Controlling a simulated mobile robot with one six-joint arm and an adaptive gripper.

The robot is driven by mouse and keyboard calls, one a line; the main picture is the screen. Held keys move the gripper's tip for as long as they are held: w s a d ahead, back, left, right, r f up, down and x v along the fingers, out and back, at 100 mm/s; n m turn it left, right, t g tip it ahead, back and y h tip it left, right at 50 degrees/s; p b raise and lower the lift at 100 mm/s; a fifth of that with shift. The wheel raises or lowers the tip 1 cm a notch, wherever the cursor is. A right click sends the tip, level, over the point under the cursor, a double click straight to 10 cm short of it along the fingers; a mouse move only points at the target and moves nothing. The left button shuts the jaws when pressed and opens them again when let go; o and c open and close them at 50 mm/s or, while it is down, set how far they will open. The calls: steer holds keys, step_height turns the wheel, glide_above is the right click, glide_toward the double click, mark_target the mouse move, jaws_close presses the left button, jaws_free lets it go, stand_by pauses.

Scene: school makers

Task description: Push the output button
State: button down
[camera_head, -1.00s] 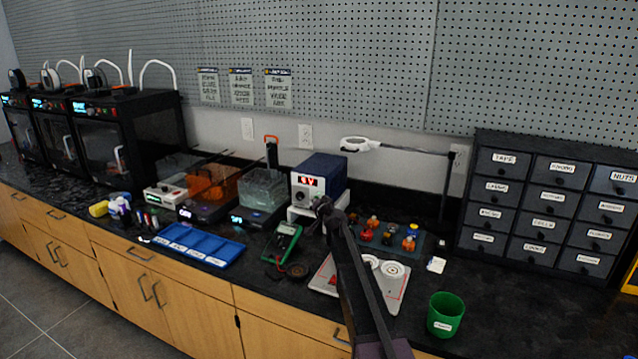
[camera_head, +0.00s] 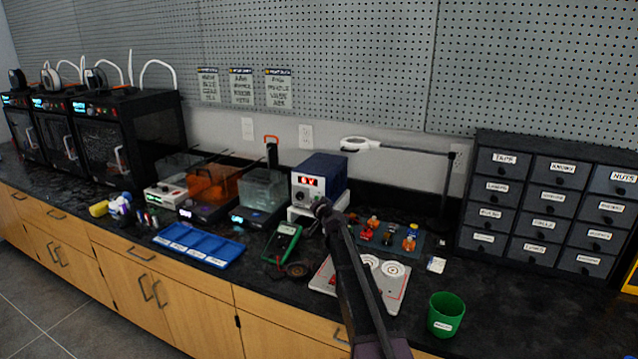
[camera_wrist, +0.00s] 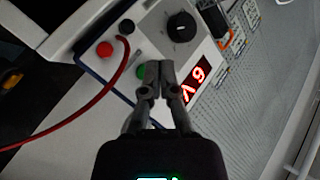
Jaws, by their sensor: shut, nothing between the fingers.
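The power supply (camera_head: 322,178), a blue box with a pale front, stands on a white riser. In the wrist view its front panel (camera_wrist: 150,35) shows a black knob (camera_wrist: 181,27), a lit red display (camera_wrist: 190,91), a red round part (camera_wrist: 104,49) and a black round part (camera_wrist: 127,27). A green round part (camera_wrist: 142,72) is partly hidden behind my fingers; I cannot tell for sure that it is the output button. My gripper (camera_wrist: 158,66) is shut and empty, its fingertips over the panel beside the green part. Contact cannot be told. In the head view my gripper (camera_head: 321,204) is at the panel's lower right.
A green multimeter (camera_head: 283,241), a blue tray (camera_head: 199,244) and a white-and-red board (camera_head: 395,300) lie in front. A green cup (camera_head: 445,315) stands at right. A red cable (camera_wrist: 100,104) crosses the wrist view's left side. A magnifier lamp (camera_head: 362,144) stands behind.

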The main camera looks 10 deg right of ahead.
steer(key=shift+s+a, duration=0.1)
steer(key=shift+s, duration=0.05)
steer(key=shift+s+a, duration=0.85)
steer(key=shift+s, duration=0.3)
steer(key=shift+s+a, duration=0.85)
steer(key=shift+s, duration=0.3)
stand_by(0.6)
